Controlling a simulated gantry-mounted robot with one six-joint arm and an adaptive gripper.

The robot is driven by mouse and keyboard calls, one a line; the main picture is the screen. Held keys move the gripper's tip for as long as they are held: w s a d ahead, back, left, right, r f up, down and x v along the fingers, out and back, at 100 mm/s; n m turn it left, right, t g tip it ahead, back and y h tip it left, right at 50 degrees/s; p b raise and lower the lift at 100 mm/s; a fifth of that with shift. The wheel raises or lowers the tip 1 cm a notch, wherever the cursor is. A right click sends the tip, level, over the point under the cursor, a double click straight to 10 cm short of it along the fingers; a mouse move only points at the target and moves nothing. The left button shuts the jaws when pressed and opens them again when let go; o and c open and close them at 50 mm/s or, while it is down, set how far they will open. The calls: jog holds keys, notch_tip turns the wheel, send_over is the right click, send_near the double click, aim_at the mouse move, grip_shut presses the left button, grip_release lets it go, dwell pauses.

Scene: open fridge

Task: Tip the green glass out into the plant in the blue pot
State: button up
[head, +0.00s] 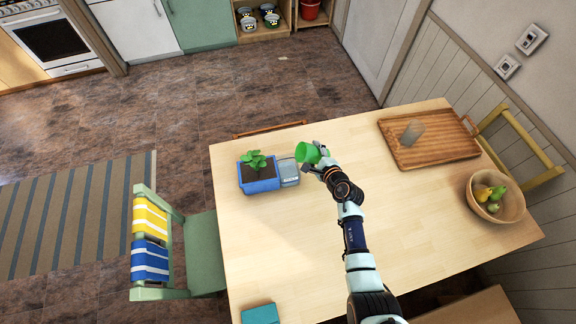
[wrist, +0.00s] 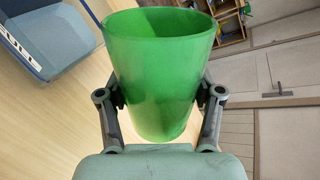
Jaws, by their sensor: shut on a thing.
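The green glass (head: 308,153) is held in my gripper (head: 322,166) above the table, to the right of the blue pot. In the head view it looks tilted, with its mouth toward the left. In the wrist view the green glass (wrist: 158,75) sits between both fingers of my gripper (wrist: 160,95), which touch its sides. Its contents cannot be made out. The blue pot (head: 262,186) stands on the table at the left with a leafy green plant (head: 255,161) in dark soil.
A grey-blue box (head: 288,172) stands right beside the pot, between it and the glass. A wooden tray (head: 440,160) with a clear glass (head: 411,132) and a fruit bowl (head: 513,207) are at the right. A teal item (head: 260,314) lies at the front edge. The table's middle is clear.

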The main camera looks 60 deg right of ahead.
jog(key=shift+f+m+t+b, duration=0.2)
jog(key=shift+m+t+b, duration=0.25)
jog(key=shift+b, duration=0.2)
jog(key=shift+r+m, duration=0.15)
jog(key=shift+m, duration=0.2)
jog(key=shift+r+t, duration=0.25)
jog(key=shift+r, duration=0.05)
